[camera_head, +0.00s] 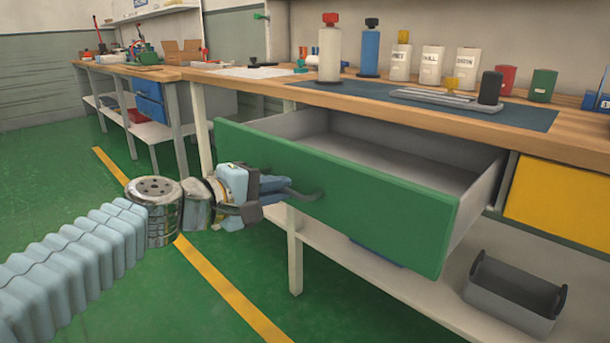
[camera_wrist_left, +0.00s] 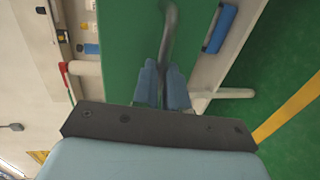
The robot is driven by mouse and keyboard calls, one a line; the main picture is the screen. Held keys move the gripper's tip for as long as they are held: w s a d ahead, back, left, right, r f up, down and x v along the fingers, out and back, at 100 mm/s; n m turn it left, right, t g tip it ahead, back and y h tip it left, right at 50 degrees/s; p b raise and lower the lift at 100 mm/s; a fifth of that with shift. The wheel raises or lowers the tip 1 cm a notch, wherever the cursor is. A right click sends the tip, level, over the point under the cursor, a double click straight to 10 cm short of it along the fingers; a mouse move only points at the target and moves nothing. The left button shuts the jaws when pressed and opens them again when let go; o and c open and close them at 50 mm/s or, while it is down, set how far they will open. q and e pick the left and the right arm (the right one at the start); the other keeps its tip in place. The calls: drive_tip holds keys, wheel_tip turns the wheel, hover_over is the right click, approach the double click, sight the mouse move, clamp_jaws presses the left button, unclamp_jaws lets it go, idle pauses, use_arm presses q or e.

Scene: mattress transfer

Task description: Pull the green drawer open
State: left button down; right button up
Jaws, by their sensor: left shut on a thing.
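The green drawer (camera_head: 350,190) hangs under the workbench and stands well open, with its empty grey inside showing. Its green front also fills much of the left wrist view (camera_wrist_left: 121,60). A dark curved handle (camera_head: 303,194) sits on the front's left part; it also shows in the left wrist view (camera_wrist_left: 170,30). My left gripper (camera_head: 285,190) is at the handle, its blue fingers shut on it; the fingers also show in the left wrist view (camera_wrist_left: 162,85). My right gripper is in neither view.
The wooden workbench (camera_head: 570,146) carries bottles, canisters and a dark mat (camera_head: 530,117). A yellow drawer front (camera_head: 558,195) is to the right, shut. A grey bin (camera_head: 515,293) stands on the lower shelf. Green floor with a yellow line (camera_head: 230,290) is clear in front.

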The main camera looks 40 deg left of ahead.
use_arm(q)
drive_tip(key=shift+f+v, duration=0.15)
drive_tip(key=shift+v, duration=0.7)
drive_tip(key=shift+f+v, duration=0.2)
drive_tip(key=shift+v, duration=0.6)
drive_tip(key=shift+s, duration=0.1)
drive_tip(key=c, duration=1.2)
unclamp_jaws()
drive_tip(key=shift+s+a, duration=0.1)
drive_tip(key=p+v, duration=0.2)
drive_tip(key=v, duration=1.1)
drive_tip(key=shift+s+a, duration=0.1)
drive_tip(key=shift+s, duration=0.2)
